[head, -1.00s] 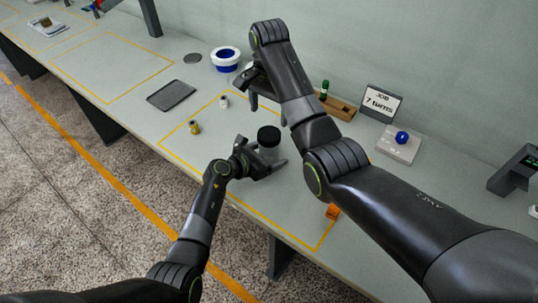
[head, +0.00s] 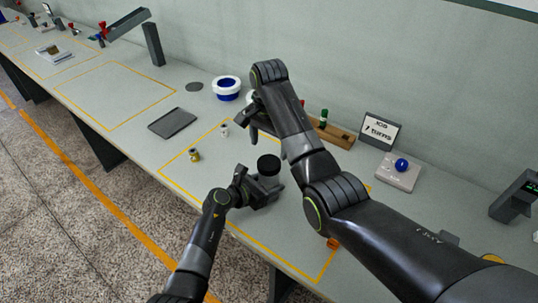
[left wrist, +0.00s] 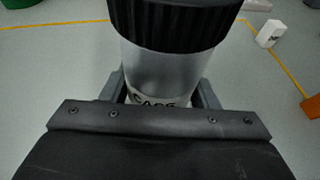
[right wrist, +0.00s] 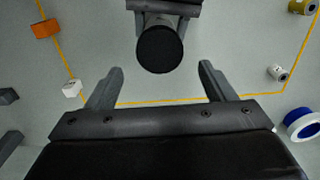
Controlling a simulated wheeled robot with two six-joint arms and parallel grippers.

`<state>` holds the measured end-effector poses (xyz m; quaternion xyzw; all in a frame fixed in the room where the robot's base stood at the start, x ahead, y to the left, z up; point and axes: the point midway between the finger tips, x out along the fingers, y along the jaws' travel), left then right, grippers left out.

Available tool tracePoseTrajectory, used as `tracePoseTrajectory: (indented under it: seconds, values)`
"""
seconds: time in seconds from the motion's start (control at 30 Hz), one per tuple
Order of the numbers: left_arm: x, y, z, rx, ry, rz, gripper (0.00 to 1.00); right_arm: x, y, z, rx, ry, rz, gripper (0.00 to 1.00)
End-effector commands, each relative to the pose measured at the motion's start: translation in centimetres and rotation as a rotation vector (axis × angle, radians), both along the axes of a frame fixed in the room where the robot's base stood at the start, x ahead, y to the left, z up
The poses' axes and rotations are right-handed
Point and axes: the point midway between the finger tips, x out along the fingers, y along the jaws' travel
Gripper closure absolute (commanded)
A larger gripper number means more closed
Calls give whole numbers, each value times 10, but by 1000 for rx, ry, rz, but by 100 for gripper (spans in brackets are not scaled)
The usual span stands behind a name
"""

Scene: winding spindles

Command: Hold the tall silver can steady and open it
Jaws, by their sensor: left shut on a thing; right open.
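The tall silver can (left wrist: 165,75) has a ribbed black lid (left wrist: 175,22) and stands upright, with part of a printed label showing low on its body. In the head view its black lid (head: 268,165) shows above my left gripper (head: 268,188). My left gripper is shut around the can's body, its fingers on either side in the left wrist view. My right gripper (right wrist: 160,85) is open and empty. In the right wrist view the lid (right wrist: 160,49) lies beyond and between its fingertips, apart from them. In the head view my right arm partly hides that gripper.
An orange block (right wrist: 46,28) and a white block (right wrist: 72,89) are nearby. A dark tray (head: 173,122), a blue-white bowl (head: 226,88) and a sign (head: 380,130) stand farther off.

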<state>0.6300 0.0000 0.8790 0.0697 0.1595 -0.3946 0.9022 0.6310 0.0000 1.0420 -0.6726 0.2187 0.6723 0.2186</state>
Motion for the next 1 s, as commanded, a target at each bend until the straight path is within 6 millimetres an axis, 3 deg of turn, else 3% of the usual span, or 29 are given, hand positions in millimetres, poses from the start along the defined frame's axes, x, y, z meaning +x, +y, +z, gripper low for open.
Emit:
tracePoseTrajectory:
  seconds: [0.2,0.4,0.77,1.0]
  values:
    - [0,0,0,1,1,0,100,-1,0,-36,0,5,1,24]
    - [0,0,0,1,1,0,100,-1,0,-58,0,3,1,24]
    - [0,0,0,1,1,0,100,-1,0,-65,0,1,1,24]
    - [0,0,0,1,1,0,100,0,0,-65,0,0,1,52]
